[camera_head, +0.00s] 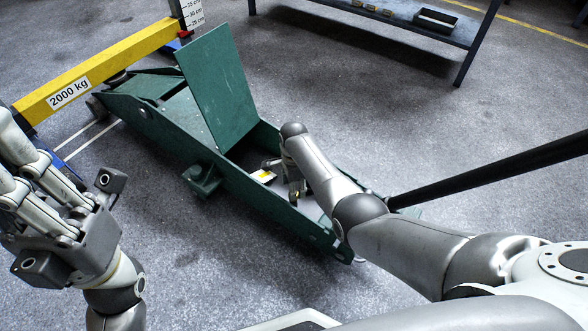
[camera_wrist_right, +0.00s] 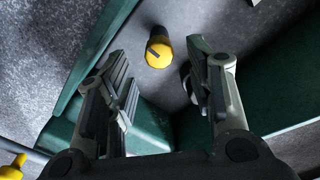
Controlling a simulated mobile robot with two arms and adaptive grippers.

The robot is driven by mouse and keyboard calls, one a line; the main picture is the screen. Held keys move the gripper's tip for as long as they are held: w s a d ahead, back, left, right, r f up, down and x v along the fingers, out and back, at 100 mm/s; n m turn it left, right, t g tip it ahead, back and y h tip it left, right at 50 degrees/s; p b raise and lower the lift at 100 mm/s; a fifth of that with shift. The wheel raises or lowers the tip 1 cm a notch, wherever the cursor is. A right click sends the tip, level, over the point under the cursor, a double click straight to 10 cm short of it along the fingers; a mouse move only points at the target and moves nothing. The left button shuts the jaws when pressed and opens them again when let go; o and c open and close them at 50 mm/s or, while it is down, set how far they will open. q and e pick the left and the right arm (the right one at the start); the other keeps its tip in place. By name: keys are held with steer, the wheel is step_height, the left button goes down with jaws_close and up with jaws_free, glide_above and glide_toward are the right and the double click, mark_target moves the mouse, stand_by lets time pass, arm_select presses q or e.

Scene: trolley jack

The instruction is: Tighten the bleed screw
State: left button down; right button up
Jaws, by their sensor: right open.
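In the head view my right gripper (camera_head: 290,178) reaches down into the open rear of the jack (camera_head: 165,135), and the screw cannot be made out clearly. My left gripper (camera_head: 30,165) is at the left, away from the jack, with its fingers apart and empty; its tips are near the picture edge.
A green cover plate (camera_head: 218,85) stands raised over the jack. A yellow beam (camera_head: 95,72) marked 2000 kg lies across its front. A long black handle (camera_head: 490,172) extends to the right. A blue bench (camera_head: 410,22) stands behind.

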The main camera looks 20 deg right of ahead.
step_height(320, 180, up, 8)
stand_by(0.5)
